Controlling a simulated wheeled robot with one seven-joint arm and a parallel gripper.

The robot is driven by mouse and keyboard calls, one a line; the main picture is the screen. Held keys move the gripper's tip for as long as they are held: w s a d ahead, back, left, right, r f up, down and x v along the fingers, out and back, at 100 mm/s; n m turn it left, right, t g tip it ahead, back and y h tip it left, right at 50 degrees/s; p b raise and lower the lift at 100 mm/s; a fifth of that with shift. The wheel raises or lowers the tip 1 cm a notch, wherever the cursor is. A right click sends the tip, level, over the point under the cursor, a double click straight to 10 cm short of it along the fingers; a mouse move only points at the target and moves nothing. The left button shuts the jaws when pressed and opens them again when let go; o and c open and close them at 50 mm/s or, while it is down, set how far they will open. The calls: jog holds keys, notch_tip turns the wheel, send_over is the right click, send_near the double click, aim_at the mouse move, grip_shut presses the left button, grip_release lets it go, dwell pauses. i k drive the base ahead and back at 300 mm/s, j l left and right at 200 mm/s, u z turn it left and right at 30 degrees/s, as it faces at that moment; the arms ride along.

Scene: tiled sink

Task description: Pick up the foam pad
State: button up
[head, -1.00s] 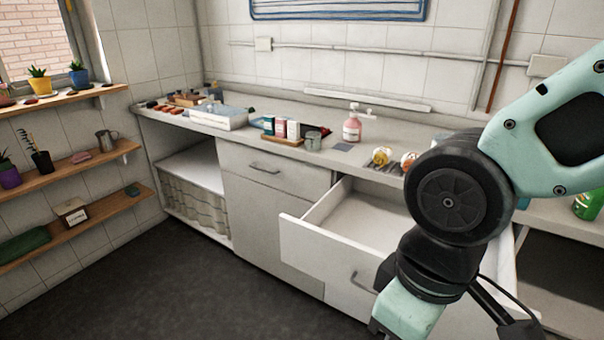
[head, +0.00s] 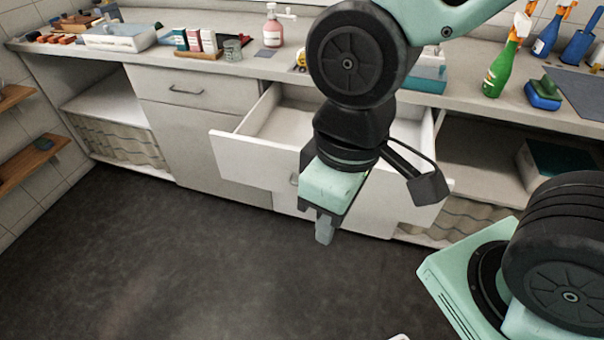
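I cannot single out the foam pad with certainty. A small grey flat square (head: 265,53) lies on the counter near the pink soap bottle. A green and blue sponge-like block (head: 543,94) sits on the counter at the right, beside the green spray bottle. My gripper (head: 325,232) points down in front of the open drawer, well away from both. Its fingers overlap in this view, so their opening is hidden. I see nothing held below them.
The white drawer (head: 255,163) is pulled out and looks empty where it shows. A green spray bottle (head: 502,65) stands on the counter at right. A grey mat (head: 578,92) lies beside the sponge-like block.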

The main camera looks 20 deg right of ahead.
aim_at(542, 93)
jog(key=z, duration=1.75)
jog(key=i+j+z, duration=0.15)
jog(key=j, duration=0.2)
jog(key=i+j+z, duration=0.15)
jog(key=j, duration=0.25)
jog(key=i, duration=0.05)
